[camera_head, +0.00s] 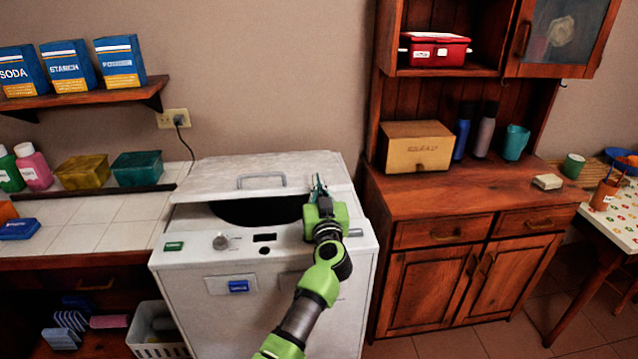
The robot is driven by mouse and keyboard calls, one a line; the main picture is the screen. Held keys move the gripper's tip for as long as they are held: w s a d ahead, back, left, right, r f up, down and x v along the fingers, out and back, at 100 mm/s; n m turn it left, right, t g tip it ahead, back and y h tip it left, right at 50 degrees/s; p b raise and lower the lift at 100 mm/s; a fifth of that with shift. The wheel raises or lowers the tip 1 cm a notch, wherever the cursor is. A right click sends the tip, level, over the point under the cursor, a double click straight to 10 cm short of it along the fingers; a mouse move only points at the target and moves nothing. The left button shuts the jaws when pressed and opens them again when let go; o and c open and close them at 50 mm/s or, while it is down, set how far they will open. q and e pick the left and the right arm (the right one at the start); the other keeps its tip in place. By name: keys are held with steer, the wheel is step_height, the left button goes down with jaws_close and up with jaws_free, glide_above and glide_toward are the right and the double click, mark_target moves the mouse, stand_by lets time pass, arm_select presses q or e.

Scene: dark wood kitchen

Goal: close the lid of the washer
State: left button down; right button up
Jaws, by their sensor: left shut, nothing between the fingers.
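The white washer (220,300) stands in the middle against the wall. Its white lid (225,175), with a grey handle (262,179) near its front edge, is partly open and tilted. The dark drum opening (258,210) shows below the lid's front edge. My left gripper (318,184) is shut and empty, at the front right part of the lid, to the right of the handle. It overlaps the lid's edge in the picture; I cannot tell whether it touches. My green left arm covers part of the washer's front. My right gripper is not in view.
A tiled counter (100,225) with bottles and boxes adjoins the washer on the left. A wooden cabinet (450,200) stands close on its right. A white basket (158,338) is on the lower left. A shelf (80,97) with several boxes hangs above the counter.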

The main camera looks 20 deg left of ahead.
arm_select(q)
steer(key=shift+s+d+f, duration=0.1)
steer(key=shift+s+f, duration=0.1)
steer(key=shift+f, duration=0.35)
steer(key=f, duration=0.2)
steer(key=f+b, duration=0.1)
steer(key=f, duration=0.1)
steer(key=s+f+b, duration=0.1)
steer(key=f, duration=0.1)
steer(key=shift+d+f, duration=0.1)
steer(key=shift+d, duration=0.3)
steer(key=shift+s, duration=0.1)
